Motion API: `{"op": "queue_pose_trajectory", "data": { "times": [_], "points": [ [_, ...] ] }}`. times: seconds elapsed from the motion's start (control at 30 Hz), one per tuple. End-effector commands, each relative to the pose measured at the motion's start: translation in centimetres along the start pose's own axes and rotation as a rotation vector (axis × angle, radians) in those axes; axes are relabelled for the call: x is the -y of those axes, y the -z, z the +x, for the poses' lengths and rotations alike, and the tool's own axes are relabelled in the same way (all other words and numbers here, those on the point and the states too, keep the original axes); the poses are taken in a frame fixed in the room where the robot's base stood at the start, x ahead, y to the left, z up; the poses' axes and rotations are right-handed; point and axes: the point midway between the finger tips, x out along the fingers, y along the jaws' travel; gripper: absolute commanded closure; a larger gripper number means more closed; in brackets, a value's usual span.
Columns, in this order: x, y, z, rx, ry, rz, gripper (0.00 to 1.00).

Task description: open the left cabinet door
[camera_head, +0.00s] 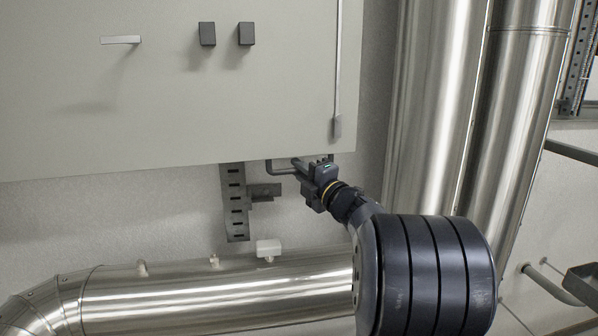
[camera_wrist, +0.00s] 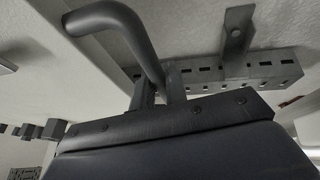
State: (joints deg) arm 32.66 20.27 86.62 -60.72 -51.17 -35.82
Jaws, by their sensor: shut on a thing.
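The cabinet's pale front (camera_head: 180,100) fills the upper left of the head view. A thin vertical strip (camera_head: 338,70) runs near its right edge. No open gap shows along the front. A bent grey bar handle (camera_head: 277,172) shows at the cabinet's lower edge, and it looms large in the wrist view (camera_wrist: 125,20). My gripper (camera_head: 303,165) reaches up to it from the lower right. In the wrist view its fingers (camera_wrist: 160,87) are shut on the straight end of the bar. The exact contact is partly hidden by the gripper body.
Two dark square knobs (camera_head: 226,34) and a pale bar (camera_head: 120,40) stick out from the front. A slotted metal rail (camera_head: 234,200) is on the wall below. A shiny pipe (camera_head: 210,295) runs along the bottom; large vertical pipes (camera_head: 430,100) stand right.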

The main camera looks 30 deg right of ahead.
Motion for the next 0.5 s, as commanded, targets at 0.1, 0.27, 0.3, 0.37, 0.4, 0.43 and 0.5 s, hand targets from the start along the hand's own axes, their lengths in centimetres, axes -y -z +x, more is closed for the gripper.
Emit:
{"op": "queue_pose_trajectory", "data": {
  "times": [0.1,0.27,0.3,0.37,0.4,0.43,0.5],
  "points": [
    [-0.1,0.7,-1.8,0.027,-0.001,-0.007,1.0],
    [-0.6,1.7,-4.0,0.063,0.001,-0.014,1.0],
    [-0.8,2.0,-4.5,0.072,0.001,-0.016,1.0],
    [-1.0,2.4,-5.3,0.085,0.002,-0.019,1.0],
    [-1.2,2.7,-5.8,0.095,0.002,-0.021,1.0],
    [-1.2,2.9,-6.2,0.101,0.003,-0.022,1.0],
    [-1.5,3.3,-7.0,0.114,0.004,-0.025,1.0]
  ]
}}
